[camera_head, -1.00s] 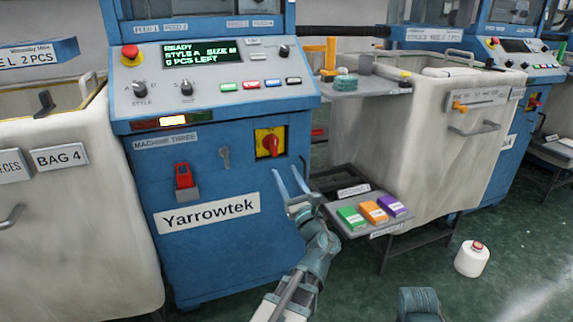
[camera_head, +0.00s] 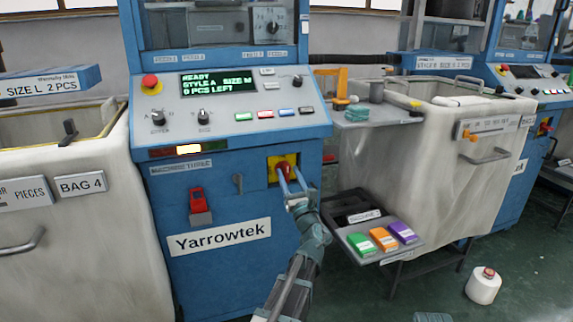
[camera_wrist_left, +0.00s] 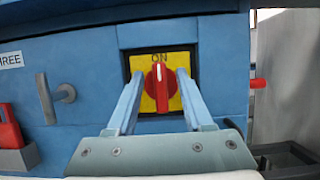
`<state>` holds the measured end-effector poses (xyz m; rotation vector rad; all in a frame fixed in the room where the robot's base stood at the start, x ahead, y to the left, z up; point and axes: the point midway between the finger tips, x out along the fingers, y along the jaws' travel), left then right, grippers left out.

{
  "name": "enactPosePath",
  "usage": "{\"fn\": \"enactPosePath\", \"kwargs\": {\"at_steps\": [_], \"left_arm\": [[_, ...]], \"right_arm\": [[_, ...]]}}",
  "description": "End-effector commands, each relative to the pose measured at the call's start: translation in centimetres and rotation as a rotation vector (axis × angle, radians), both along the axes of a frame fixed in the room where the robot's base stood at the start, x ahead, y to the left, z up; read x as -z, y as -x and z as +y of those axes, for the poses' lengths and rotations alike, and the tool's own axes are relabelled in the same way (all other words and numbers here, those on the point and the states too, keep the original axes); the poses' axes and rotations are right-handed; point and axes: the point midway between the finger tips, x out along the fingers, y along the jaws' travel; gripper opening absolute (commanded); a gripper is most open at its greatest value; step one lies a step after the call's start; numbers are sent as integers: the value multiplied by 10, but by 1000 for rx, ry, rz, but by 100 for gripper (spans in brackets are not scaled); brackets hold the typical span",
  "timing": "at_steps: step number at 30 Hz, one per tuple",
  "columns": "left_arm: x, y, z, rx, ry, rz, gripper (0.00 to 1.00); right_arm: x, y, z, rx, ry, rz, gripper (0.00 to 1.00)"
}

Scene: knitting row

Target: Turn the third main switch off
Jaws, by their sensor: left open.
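The main switch of machine three is a red rotary knob (camera_wrist_left: 160,86) on a yellow plate (camera_wrist_left: 147,64) in a dark frame. Its handle is upright, pointing to the word ON above it. It also shows in the head view as the red knob (camera_head: 283,164), partly covered by my gripper. My left gripper (camera_head: 291,182) is open, its fingers on either side of the knob; in the wrist view (camera_wrist_left: 158,85) the knob shows between the fingertips. I cannot tell whether they touch it.
A red padlock (camera_head: 198,200) and a grey key-like handle (camera_head: 238,183) are left of the switch. A shelf (camera_head: 357,243) with green, orange and purple boxes juts out at the right. A white cone (camera_head: 483,285) stands on the floor.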

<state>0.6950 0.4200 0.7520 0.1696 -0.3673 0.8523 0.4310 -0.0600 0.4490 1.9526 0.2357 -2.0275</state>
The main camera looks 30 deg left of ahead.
Motion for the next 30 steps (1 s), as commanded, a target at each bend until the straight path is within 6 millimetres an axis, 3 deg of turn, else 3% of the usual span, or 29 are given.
{"fn": "enactPosePath", "kwargs": {"at_steps": [6,17,18,26,30], "left_arm": [[-9,-13,15,-1,-1,0,51],[-9,-15,18,0,0,0,51],[-9,-15,18,0,0,0,49],[-9,-15,18,-1,1,-1,3],[-9,-15,18,0,3,0,0]], "right_arm": [[-9,0,0,-2,0,0,0],[-9,0,0,-2,0,0,0],[-9,0,0,-2,0,0,0],[-9,0,0,-2,0,0,0],[-9,0,0,-2,0,0,0]]}}
